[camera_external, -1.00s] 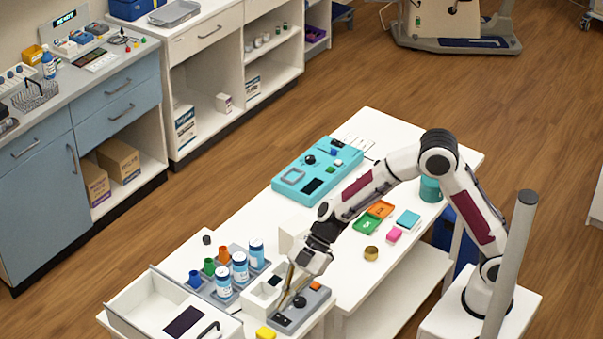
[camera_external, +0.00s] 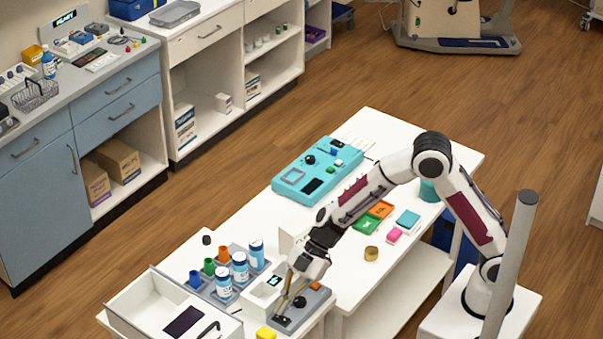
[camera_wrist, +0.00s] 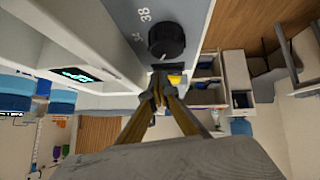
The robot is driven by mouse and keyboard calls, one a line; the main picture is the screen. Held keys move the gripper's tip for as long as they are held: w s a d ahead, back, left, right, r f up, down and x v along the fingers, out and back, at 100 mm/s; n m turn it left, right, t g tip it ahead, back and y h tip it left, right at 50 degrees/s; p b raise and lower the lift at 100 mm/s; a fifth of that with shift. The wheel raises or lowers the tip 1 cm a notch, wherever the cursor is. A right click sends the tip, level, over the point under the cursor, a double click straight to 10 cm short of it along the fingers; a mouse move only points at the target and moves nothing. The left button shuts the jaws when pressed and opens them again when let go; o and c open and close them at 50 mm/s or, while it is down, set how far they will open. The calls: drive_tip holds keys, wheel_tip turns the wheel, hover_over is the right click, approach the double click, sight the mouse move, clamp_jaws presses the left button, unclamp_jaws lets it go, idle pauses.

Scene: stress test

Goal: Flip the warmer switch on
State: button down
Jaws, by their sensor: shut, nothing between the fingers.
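The warmer's grey panel (camera_external: 312,305) sits at the near end of the white table, with a black knob and an orange part on it. In the wrist view the grey panel (camera_wrist: 125,28) carries a black knob (camera_wrist: 167,41) with numbers beside it. A small dark part, possibly the switch (camera_wrist: 178,68), shows just past the knob, partly hidden by my fingertips. A white unit beside it has a lit display (camera_external: 273,281), which also shows in the wrist view (camera_wrist: 80,75). My gripper (camera_external: 280,312) is shut and empty, pointing down at the panel's left end; contact cannot be told.
A rack (camera_external: 215,289) with bottles and coloured caps stands left of the warmer. A yellow block (camera_external: 265,333) lies close to the panel. A teal device (camera_external: 320,170) stands farther back.

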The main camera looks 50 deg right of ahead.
drive_tip(key=shift+s, duration=0.2)
drive_tip(key=shift+s+r, duration=0.15)
drive_tip(key=shift+s, duration=0.4)
drive_tip(key=shift+r, duration=0.1)
idle(0.3)
drive_tip(key=shift+w+r, duration=0.1)
drive_tip(key=shift+r, duration=0.9)
drive_tip(key=shift+w+r, duration=0.15)
drive_tip(key=shift+r, duration=0.75)
drive_tip(key=w+v, duration=0.1)
drive_tip(key=v, duration=0.9)
drive_tip(key=shift+w, duration=0.4)
drive_tip(key=shift+m, duration=0.3)
